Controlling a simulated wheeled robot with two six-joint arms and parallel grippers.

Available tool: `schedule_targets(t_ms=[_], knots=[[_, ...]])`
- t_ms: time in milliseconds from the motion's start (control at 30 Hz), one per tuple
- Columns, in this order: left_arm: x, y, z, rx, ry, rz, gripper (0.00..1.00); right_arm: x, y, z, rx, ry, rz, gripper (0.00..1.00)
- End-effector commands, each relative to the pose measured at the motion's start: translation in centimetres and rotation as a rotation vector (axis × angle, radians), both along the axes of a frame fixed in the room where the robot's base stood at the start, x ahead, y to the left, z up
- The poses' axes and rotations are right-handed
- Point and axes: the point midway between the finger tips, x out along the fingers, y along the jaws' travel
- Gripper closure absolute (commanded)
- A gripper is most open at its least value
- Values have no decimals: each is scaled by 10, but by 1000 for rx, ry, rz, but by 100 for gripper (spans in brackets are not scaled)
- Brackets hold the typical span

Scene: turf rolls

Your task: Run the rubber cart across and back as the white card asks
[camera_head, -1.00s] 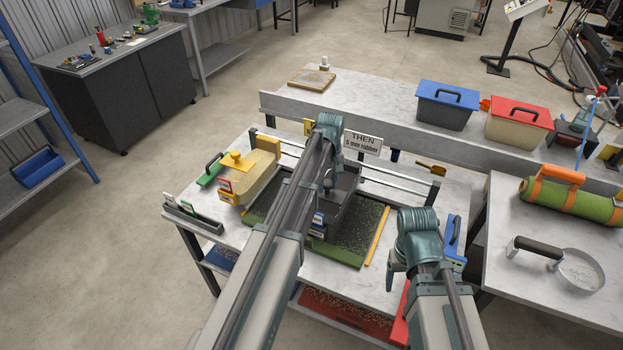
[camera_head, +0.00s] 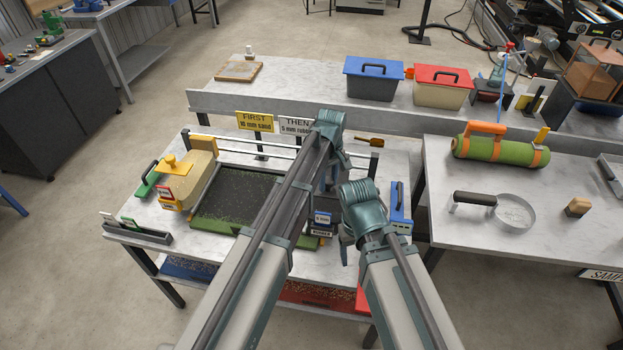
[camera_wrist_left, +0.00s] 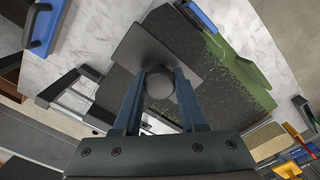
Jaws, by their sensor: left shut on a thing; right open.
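The dark rubber cart (camera_head: 319,231), with blue and white labels on its front, is at the right end of the turf bed (camera_head: 215,226). Its top shows as a grey plate with a round knob in the left wrist view (camera_wrist_left: 142,48). My left gripper (camera_wrist_left: 160,88) is shut on that knob. The turf is mostly covered with black granules, with green along its left and front edges. The white card (camera_head: 297,126) reads "THEN 5 mm rubber" and is partly behind my left arm. My right gripper (camera_head: 346,252) is open and empty, just right of the cart; its fingertips are hard to see.
A beige sand cart (camera_head: 188,182) with a yellow handle stands left of the bed. A yellow card (camera_head: 254,121) reads "FIRST 10 mm sand". A blue-handled tool (camera_head: 397,211) lies at the table's right. A green roll (camera_head: 500,149) and round sieve (camera_head: 514,211) occupy the right table.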

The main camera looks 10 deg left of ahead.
Motion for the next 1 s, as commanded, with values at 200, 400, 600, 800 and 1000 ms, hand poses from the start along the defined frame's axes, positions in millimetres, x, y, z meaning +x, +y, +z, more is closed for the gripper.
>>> schedule_targets(t_ms=[200,400,600,800,1000], knots=[[-3,-30,0,-2,4,-4,100,0,0,0,0,0,0,29],[-5,-45,0,-2,4,-2,100,0,0,0,0,0,0,29],[-5,-51,0,-2,4,-2,100,0,0,0,0,0,0,29],[-6,-53,0,-5,4,-1,100,0,0,0,0,0,0,29],[-6,-53,0,-6,4,-2,57,0,0,0,0,0,0,29]])
